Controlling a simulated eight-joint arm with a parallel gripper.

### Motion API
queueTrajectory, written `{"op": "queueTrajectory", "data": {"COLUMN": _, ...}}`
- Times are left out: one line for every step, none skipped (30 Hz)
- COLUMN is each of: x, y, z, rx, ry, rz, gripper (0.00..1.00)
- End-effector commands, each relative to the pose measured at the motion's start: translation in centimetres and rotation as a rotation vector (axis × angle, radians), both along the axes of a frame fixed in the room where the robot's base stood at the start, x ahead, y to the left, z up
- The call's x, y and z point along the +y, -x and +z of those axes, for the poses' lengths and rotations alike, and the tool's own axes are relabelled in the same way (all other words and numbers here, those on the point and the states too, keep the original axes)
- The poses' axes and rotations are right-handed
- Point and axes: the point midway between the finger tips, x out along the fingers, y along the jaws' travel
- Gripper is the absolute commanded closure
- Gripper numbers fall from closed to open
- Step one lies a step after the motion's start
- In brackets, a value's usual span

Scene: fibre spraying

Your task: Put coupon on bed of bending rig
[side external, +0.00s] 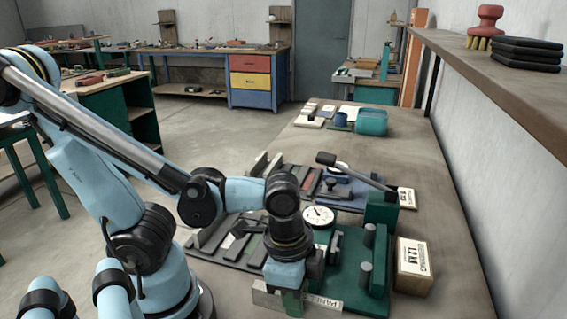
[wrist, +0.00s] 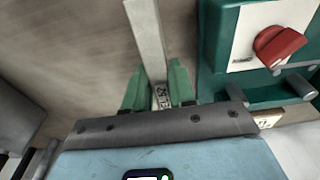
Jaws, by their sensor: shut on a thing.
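The coupon is a long, thin pale grey strip (side external: 266,297) with a white lettered label at one end. My gripper (side external: 288,300) is shut on it near its middle, at the front edge of the picture. In the wrist view the coupon (wrist: 148,42) runs upward from between my green fingers (wrist: 158,88). The bending rig appears to be the green fixture (side external: 345,250) with upright grey rollers and a round dial. It stands just behind and right of the coupon. I cannot tell whether they touch. My wrist hides part of the rig.
A labelled box (side external: 414,266) stands right of the rig. A lever press (side external: 352,185) and a dark slotted rack (side external: 225,243) crowd the bench. A green block with a red knob (wrist: 279,46) is close on the right in the wrist view. The bench's right side is mostly clear.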

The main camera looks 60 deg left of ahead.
Motion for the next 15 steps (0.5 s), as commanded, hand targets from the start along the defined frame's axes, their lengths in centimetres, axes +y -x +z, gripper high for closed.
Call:
{"op": "queueTrajectory", "data": {"x": -0.5, "y": 0.8, "z": 0.4, "rx": 0.001, "ry": 0.001, "rz": -0.010, "gripper": 1.00}}
{"op": "queueTrajectory", "data": {"x": -0.8, "y": 1.2, "z": 0.6, "rx": 0.001, "ry": 0.001, "rz": -0.010, "gripper": 1.00}}
{"op": "queueTrajectory", "data": {"x": -1.0, "y": 1.6, "z": 0.9, "rx": 0.001, "ry": 0.001, "rz": -0.011, "gripper": 1.00}}
{"op": "queueTrajectory", "data": {"x": -1.2, "y": 2.0, "z": 1.1, "rx": 0.001, "ry": 0.001, "rz": -0.009, "gripper": 1.00}}
{"op": "queueTrajectory", "data": {"x": -1.5, "y": 2.3, "z": 1.4, "rx": 0.001, "ry": 0.001, "rz": -0.012, "gripper": 1.00}}
{"op": "queueTrajectory", "data": {"x": -1.9, "y": 2.9, "z": 1.8, "rx": 0.001, "ry": 0.001, "rz": -0.013, "gripper": 1.00}}
{"op": "queueTrajectory", "data": {"x": -2.1, "y": 3.3, "z": 2.1, "rx": 0.001, "ry": 0.001, "rz": -0.013, "gripper": 1.00}}
{"op": "queueTrajectory", "data": {"x": -2.3, "y": 3.7, "z": 2.3, "rx": 0.000, "ry": 0.000, "rz": -0.012, "gripper": 1.00}}
{"op": "queueTrajectory", "data": {"x": -2.6, "y": 4.2, "z": 2.7, "rx": 0.000, "ry": 0.000, "rz": -0.012, "gripper": 1.00}}
{"op": "queueTrajectory", "data": {"x": -2.9, "y": 4.6, "z": 3.0, "rx": 0.001, "ry": 0.001, "rz": -0.013, "gripper": 1.00}}
{"op": "queueTrajectory", "data": {"x": -3.2, "y": 5.1, "z": 3.3, "rx": 0.001, "ry": 0.001, "rz": -0.013, "gripper": 1.00}}
{"op": "queueTrajectory", "data": {"x": -3.5, "y": 5.6, "z": 3.7, "rx": 0.001, "ry": 0.001, "rz": -0.013, "gripper": 1.00}}
{"op": "queueTrajectory", "data": {"x": -3.8, "y": 6.0, "z": 4.0, "rx": 0.000, "ry": 0.002, "rz": -0.013, "gripper": 1.00}}
{"op": "queueTrajectory", "data": {"x": -4.0, "y": 6.4, "z": 4.2, "rx": 0.001, "ry": 0.001, "rz": -0.013, "gripper": 1.00}}
{"op": "queueTrajectory", "data": {"x": -4.3, "y": 6.8, "z": 4.6, "rx": 0.001, "ry": 0.001, "rz": -0.012, "gripper": 1.00}}
